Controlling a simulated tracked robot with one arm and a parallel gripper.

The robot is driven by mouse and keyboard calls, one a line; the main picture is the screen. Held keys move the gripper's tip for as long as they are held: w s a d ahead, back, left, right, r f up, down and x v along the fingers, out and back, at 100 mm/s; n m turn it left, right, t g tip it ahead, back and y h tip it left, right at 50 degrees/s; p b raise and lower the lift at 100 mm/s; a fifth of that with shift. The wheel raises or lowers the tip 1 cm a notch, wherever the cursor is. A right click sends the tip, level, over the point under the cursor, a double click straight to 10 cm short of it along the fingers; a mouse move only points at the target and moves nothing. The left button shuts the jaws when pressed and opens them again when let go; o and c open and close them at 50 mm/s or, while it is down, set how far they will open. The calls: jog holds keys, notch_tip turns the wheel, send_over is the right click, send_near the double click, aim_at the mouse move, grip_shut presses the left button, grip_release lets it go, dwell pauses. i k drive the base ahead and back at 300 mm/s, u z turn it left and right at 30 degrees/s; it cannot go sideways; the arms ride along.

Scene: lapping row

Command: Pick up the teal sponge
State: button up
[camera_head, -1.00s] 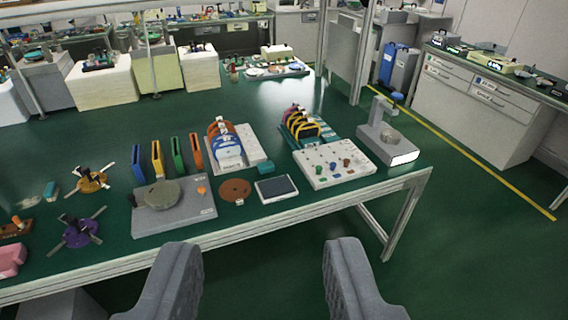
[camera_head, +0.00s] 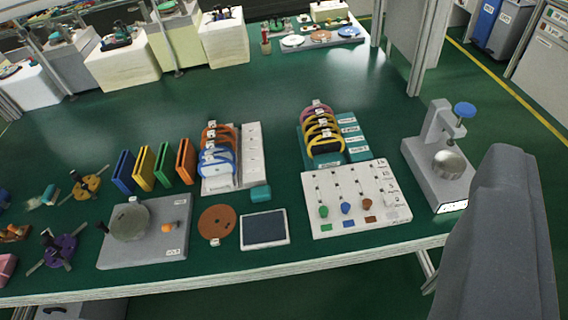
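A small teal sponge (camera_head: 260,193) lies on the green tabletop, just in front of the white tray with blue and orange handled pieces and behind a dark flat pad. Another teal block (camera_head: 49,195) lies at the far left of the table; I cannot tell what it is. Of my gripper (camera_head: 498,235), only one grey finger shows, large at the lower right and in front of the table's edge. No other finger stands against it and nothing is held in view. The gripper looks open; its other finger is out of view.
A grey lapping plate unit (camera_head: 180,222), a brown disc (camera_head: 217,222) and the dark pad (camera_head: 264,229) stand near the sponge. Upright coloured holders (camera_head: 144,167) are to its left. A white peg board (camera_head: 375,180) and a grey gauge stand (camera_head: 428,165) are to its right.

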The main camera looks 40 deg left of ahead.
aim_at(263, 193)
jog(key=u, duration=0.3)
jog(key=i, duration=0.95)
jog(key=u, duration=0.5)
